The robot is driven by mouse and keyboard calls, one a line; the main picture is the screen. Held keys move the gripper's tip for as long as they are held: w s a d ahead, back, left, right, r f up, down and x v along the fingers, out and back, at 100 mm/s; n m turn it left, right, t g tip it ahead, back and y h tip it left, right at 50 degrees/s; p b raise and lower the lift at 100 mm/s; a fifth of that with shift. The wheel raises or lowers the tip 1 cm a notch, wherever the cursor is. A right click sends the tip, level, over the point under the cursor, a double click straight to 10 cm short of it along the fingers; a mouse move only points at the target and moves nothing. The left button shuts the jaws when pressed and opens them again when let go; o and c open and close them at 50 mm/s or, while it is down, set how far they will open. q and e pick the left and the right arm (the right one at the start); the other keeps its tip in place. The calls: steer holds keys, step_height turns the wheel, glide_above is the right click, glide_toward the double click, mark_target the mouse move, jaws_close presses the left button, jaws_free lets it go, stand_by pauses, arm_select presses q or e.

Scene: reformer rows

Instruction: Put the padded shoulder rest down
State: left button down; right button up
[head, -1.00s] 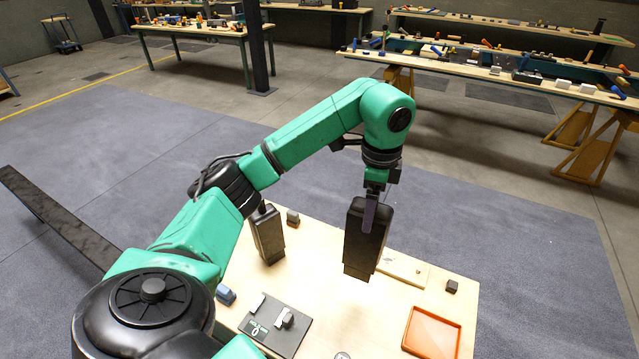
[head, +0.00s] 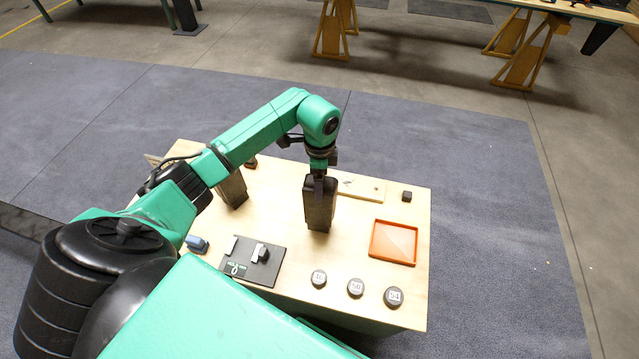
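One dark padded shoulder rest (head: 320,210) hangs upright below my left gripper (head: 319,178), which is shut on its upper end. I cannot tell whether its lower end touches the wooden table (head: 345,262) or is just above it. A second dark padded shoulder rest (head: 233,190) stands upright on the table to the left, partly hidden by my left arm. My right gripper is not in view.
An orange tray (head: 394,262), several round numbered discs (head: 355,288), a dark board (head: 266,278) with small pieces, a blue block (head: 197,244), a small dark block (head: 406,197) and a pale wooden board (head: 372,190) lie on the table. Bare tabletop shows around the held rest.

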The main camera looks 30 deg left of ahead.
arm_select(q)
steer(key=shift+f, duration=1.25)
jaws_free()
steer(key=shift+f, duration=0.1)
step_height(320, 180, up, 12)
steer(key=b, duration=0.3)
steer(key=shift+f, duration=0.2)
steer(key=shift+r, duration=0.35)
